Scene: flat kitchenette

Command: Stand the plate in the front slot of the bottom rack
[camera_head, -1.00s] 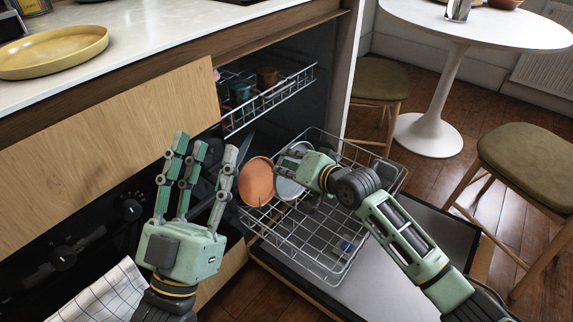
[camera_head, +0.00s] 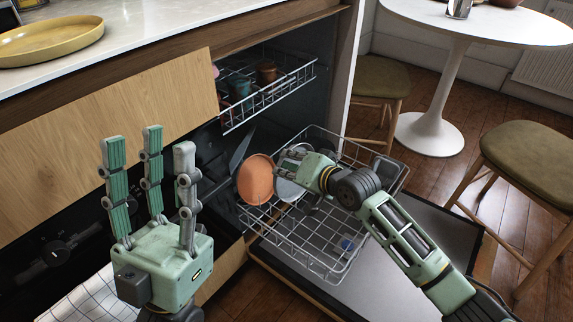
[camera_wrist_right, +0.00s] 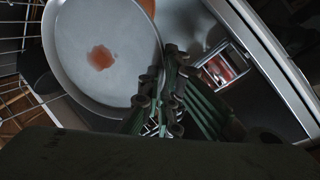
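A pale grey plate (camera_head: 287,188) stands tilted at the bottom rack (camera_head: 335,262), just right of an orange plate (camera_head: 256,180). In the right wrist view the grey plate (camera_wrist_right: 95,55) shows a reddish stain on its face. My right gripper (camera_head: 284,164) is at the plate's upper edge. Its fingers (camera_wrist_right: 165,90) close on the rim in the wrist view. The plate's lower edge and its exact slot are hard to make out. My left gripper (camera_head: 150,142) is empty, with its fingers spread and pointing up, left of the rack and in front of the cabinet.
The upper rack (camera_head: 270,97) holds several cups. The dishwasher door (camera_head: 420,235) lies open under the bottom rack. A yellow tray (camera_head: 50,42) lies on the counter (camera_head: 165,25). A stool (camera_head: 530,160) and a round table (camera_head: 480,25) stand to the right.

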